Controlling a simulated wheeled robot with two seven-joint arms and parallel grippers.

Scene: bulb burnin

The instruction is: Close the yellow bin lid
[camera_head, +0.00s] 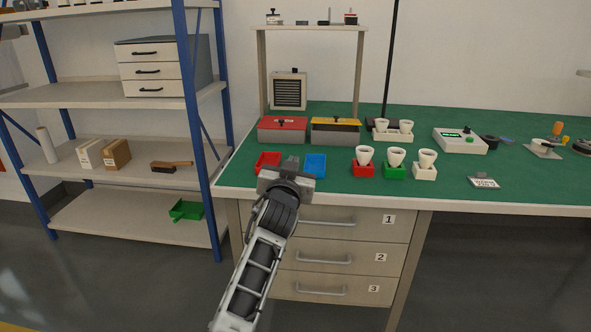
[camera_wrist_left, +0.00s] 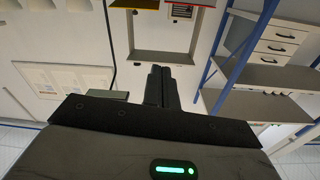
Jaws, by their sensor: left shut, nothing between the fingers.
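The yellow bin (camera_head: 335,134) is a grey box on the green bench, right of the red-lidded bin. Its yellow lid (camera_head: 335,121) shows as a narrow band along the top, with a dark strip near it; the exact lid angle is hard to tell. My left gripper (camera_head: 290,163) is shut and empty, in front of the bins and apart from them, between the red and blue trays in the picture. Its shut fingers also show in the left wrist view (camera_wrist_left: 161,72). A yellow edge (camera_wrist_left: 132,3) shows at the top there. My right gripper is out of view.
The red-lidded bin (camera_head: 282,132) stands close beside the yellow bin on the left. The red tray (camera_head: 266,160) and blue tray (camera_head: 315,168) lie in front. Several cups on coloured bases, such as the red one (camera_head: 363,170), stand to the right. A shelf post (camera_head: 360,72) rises behind.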

